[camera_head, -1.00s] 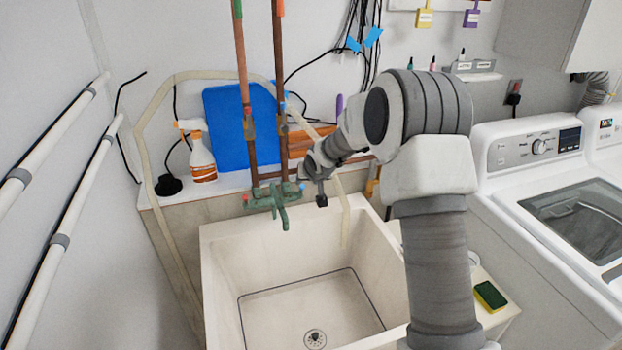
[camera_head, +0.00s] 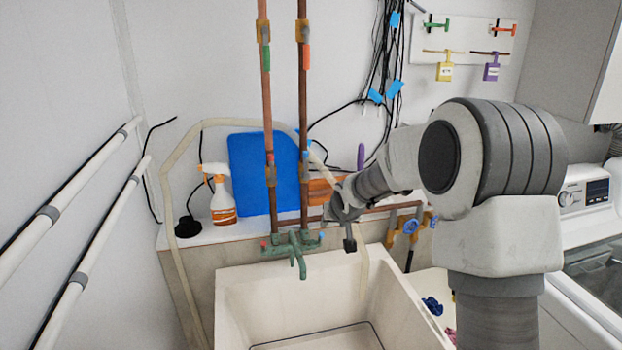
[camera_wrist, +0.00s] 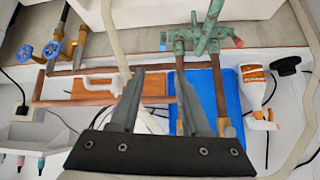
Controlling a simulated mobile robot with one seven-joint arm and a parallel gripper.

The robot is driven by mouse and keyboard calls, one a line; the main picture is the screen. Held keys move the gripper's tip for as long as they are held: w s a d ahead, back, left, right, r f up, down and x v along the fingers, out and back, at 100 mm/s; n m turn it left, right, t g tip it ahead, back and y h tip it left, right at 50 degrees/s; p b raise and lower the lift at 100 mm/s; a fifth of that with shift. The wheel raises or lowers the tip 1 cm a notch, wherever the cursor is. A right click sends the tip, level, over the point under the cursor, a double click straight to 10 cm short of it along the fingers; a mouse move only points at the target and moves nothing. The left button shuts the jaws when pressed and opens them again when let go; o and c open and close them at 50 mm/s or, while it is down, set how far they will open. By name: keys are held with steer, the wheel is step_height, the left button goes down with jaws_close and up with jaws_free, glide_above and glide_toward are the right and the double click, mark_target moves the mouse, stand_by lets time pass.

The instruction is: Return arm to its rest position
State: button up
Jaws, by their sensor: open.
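My gripper (camera_head: 346,230) is in the head view, at the end of my grey and white arm, which reaches in from the right. It hangs over the back of the sink (camera_head: 245,290), just right of the green faucet (camera_head: 294,247). In the wrist view my gripper (camera_wrist: 155,85) has its two dark fingers apart with nothing held between them. The faucet (camera_wrist: 205,35) and the blue board (camera_wrist: 200,100) lie beyond the fingers there.
A spray bottle (camera_head: 220,195) stands on the back ledge left of the blue board (camera_head: 262,175). Copper pipes (camera_head: 268,110) rise behind the faucet. Blue-handled valves (camera_head: 410,227) are right of my gripper. A washing machine (camera_head: 580,225) stands at the right. Black cables hang on the wall.

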steer(key=s+d+r+g+h, duration=0.1)
steer(key=s+d+r, duration=0.1)
steer(key=s+r, duration=0.55)
steer(key=s+d+r+h, duration=0.15)
steer(key=s+r, duration=0.25)
steer(key=s, duration=0.6)
steer(key=s+g+y, duration=0.1)
steer(key=s, duration=2.1)
steer(key=shift+s+d+f+g+y, duration=0.15)
steer(key=shift+s+d+g+y, duration=0.2)
steer(key=shift+s+d+g, duration=0.1)
